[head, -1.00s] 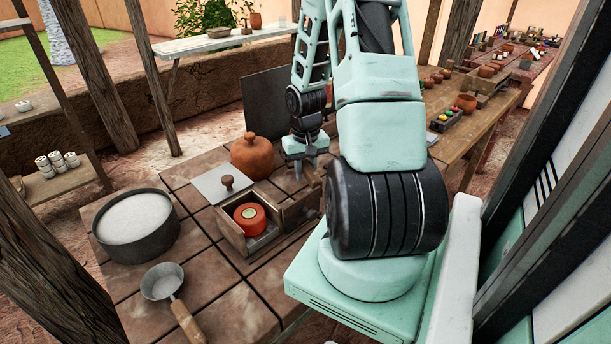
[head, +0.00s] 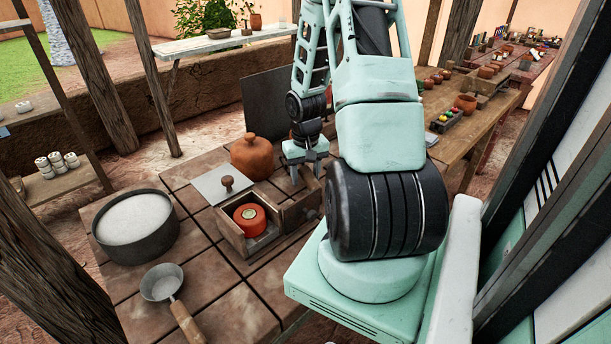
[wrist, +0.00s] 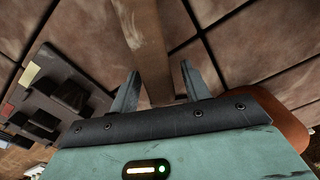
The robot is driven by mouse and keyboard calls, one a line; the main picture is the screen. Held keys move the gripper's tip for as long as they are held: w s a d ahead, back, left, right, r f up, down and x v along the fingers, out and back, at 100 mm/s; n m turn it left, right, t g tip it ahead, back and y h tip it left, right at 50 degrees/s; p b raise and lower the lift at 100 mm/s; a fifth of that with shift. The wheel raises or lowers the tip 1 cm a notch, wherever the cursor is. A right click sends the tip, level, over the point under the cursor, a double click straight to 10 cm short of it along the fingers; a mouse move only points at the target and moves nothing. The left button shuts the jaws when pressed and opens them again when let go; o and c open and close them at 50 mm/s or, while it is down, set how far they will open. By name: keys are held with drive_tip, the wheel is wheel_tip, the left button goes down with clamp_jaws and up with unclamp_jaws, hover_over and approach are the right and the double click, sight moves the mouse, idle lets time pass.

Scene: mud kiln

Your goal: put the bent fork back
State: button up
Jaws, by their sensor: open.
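I cannot make out a bent fork in either view. My gripper (head: 308,174) is low over the tiled table, at the right end of an open wooden box (head: 230,236). In the wrist view its two fingers (wrist: 160,90) are apart, one on each side of a brown wooden bar (wrist: 149,45). The fingers do not visibly close on the bar, and I cannot tell whether they touch it. A red round tin (head: 250,218) sits in the box's left part. The box's right part is partly hidden by my arm.
A clay jar (head: 252,157) and a grey knobbed lid (head: 223,185) are close to the left of my gripper. A dark upright panel (head: 268,102) stands behind. A pot of white material (head: 134,226) and a ladle (head: 164,284) are farther left.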

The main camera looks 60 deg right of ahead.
wheel_tip(320, 180, up, 12)
drive_tip(key=shift+f+p, duration=0.2)
drive_tip(key=shift+p, duration=0.35)
drive_tip(key=w+a+r+n, duration=0.2)
drive_tip(key=w+a+n, duration=0.15)
drive_tip(key=a, duration=0.85)
drive_tip(key=w+a+r+n, duration=0.2)
drive_tip(key=w+a+n, duration=0.15)
drive_tip(key=a, duration=0.95)
drive_tip(key=s+a+r+n, duration=0.1)
drive_tip(key=s+a+n, duration=0.3)
drive_tip(key=s+a, duration=0.3)
drive_tip(key=s+a+r+n, duration=0.2)
drive_tip(key=s+a+n, duration=0.2)
drive_tip(key=s+a, duration=0.4)
drive_tip(key=a, duration=0.6)
drive_tip(key=shift+s+r+n+y, duration=0.15)
drive_tip(key=shift+s+n+y, duration=0.05)
drive_tip(key=shift+n+y, duration=0.1)
drive_tip(key=shift+a, duration=0.1)
drive_tip(key=shift+c, duration=1.2)
